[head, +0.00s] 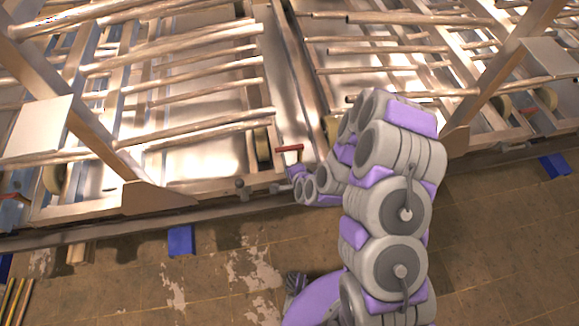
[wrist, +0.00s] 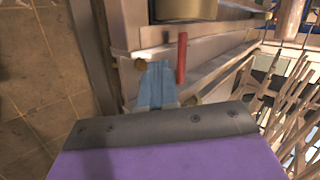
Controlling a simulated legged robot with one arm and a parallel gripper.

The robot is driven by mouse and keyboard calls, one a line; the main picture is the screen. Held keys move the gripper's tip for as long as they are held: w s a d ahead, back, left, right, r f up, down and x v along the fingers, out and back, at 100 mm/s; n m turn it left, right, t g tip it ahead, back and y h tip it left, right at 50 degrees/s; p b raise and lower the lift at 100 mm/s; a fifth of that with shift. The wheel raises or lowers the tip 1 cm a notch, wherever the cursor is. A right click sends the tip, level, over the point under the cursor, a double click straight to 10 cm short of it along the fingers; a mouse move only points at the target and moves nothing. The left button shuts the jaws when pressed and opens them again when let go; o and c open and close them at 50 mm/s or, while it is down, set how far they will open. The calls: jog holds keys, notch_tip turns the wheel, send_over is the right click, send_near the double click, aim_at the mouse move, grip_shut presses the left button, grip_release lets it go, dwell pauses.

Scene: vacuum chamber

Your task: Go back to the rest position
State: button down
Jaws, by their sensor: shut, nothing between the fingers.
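My gripper (head: 281,188) is at the end of my bent arm, low beside the front edge of the metal frame in the head view. In the wrist view its bluish fingers (wrist: 155,80) are together, with nothing seen between them. A red handle (head: 289,148) stands just beyond the gripper in the head view. In the wrist view the red handle (wrist: 181,58) is close to the right of the fingertips; I cannot tell whether they touch.
Metal frames with rows of pipes (head: 190,85) fill the far side. A front rail (head: 110,228) runs beside the gripper, with a small knob (head: 240,187) left of it. Blue blocks (head: 180,240) sit along the rail. The worn tiled floor (head: 130,280) is mostly clear; rods lie bottom left.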

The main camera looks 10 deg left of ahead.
jog(key=shift+s+r, duration=0.25)
jog(key=shift+r, duration=0.05)
jog(key=shift+d, duration=0.15)
jog(key=s+d+r+n+g+h, duration=0.2)
jog(key=s+d+r+n+g, duration=0.15)
jog(key=d+r, duration=0.5)
jog(key=s+d+r+n+g+h, duration=0.15)
jog(key=s+d+r+n, duration=0.3)
jog(key=r, duration=0.75)
jog(key=s+d+r+n+g, duration=0.1)
jog(key=s+d+r, duration=0.2)
jog(key=s, duration=0.4)
jog(key=s+d+r+g+h, duration=0.1)
jog(key=s+d+r+g, duration=0.1)
jog(key=s+d+r, duration=0.2)
jog(key=s+d+r+n+g+h, duration=0.1)
jog(key=s+d+r, duration=0.3)
jog(key=s, duration=0.6)
notch_tip(320, 180, up, 3)
jog(key=shift+d+f+n, duration=0.15)
jog(key=shift+d+n, duration=0.05)
jog(key=shift+n, duration=0.1)
jog(key=shift+a, duration=0.15)
